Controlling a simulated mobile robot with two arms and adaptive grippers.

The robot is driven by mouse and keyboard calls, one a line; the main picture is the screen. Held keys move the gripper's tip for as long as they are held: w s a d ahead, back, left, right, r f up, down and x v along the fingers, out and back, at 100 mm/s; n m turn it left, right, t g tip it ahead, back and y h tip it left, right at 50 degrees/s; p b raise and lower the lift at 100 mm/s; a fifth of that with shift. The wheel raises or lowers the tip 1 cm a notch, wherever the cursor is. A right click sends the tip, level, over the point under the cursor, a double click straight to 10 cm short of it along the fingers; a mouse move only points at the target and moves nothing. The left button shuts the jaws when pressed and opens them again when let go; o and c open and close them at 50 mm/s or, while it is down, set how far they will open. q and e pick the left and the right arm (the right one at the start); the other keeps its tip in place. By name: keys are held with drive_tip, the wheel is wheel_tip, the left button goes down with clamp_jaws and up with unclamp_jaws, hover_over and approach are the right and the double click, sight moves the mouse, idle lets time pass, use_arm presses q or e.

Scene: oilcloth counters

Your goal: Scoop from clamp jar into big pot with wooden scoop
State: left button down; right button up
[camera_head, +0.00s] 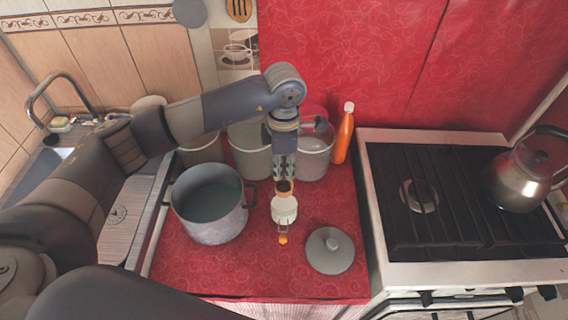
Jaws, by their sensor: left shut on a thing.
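The big pot (210,231) is grey, open at the top, and stands on the red oilcloth counter. The clamp jar (284,212) is small and whitish, and stands just right of the pot, with a small orange piece in front of it. My left gripper (284,176) points down above the jar, shut on the wooden scoop (284,187). Only a small brown part of the scoop shows at the jar's mouth; I cannot tell how deep it reaches. The pot looks empty inside. My right gripper is not in view.
A grey lid (330,262) lies at the counter's front right. Large grey containers (250,158) and an orange bottle (344,138) stand behind the jar. A stove (430,272) with a kettle (522,180) is at right, a sink (50,160) at left.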

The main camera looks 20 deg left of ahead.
sight(284, 189)
use_arm(q)
drive_tip(key=shift+f, duration=0.7)
wheel_tip(284, 189, down, 3)
drive_tip(key=shift+w+f+b, duration=0.1)
drive_tip(key=shift+w+b, duration=0.05)
drive_tip(key=shift+b, duration=1)
drive_tip(key=shift+f+b, duration=0.25)
drive_tip(key=shift+b, duration=0.05)
drive_tip(key=shift+f+b, duration=0.3)
drive_tip(key=shift+f, duration=0.05)
wheel_tip(284, 189, down, 3)
drive_tip(key=b, duration=0.3)
drive_tip(key=shift+f, duration=0.15)
drive_tip(key=shift+f+b, duration=1.65)
drive_tip(key=shift+f, duration=0.05)
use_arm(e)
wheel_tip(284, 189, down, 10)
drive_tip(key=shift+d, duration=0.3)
use_arm(q)
drive_tip(key=shift+r, duration=0.15)
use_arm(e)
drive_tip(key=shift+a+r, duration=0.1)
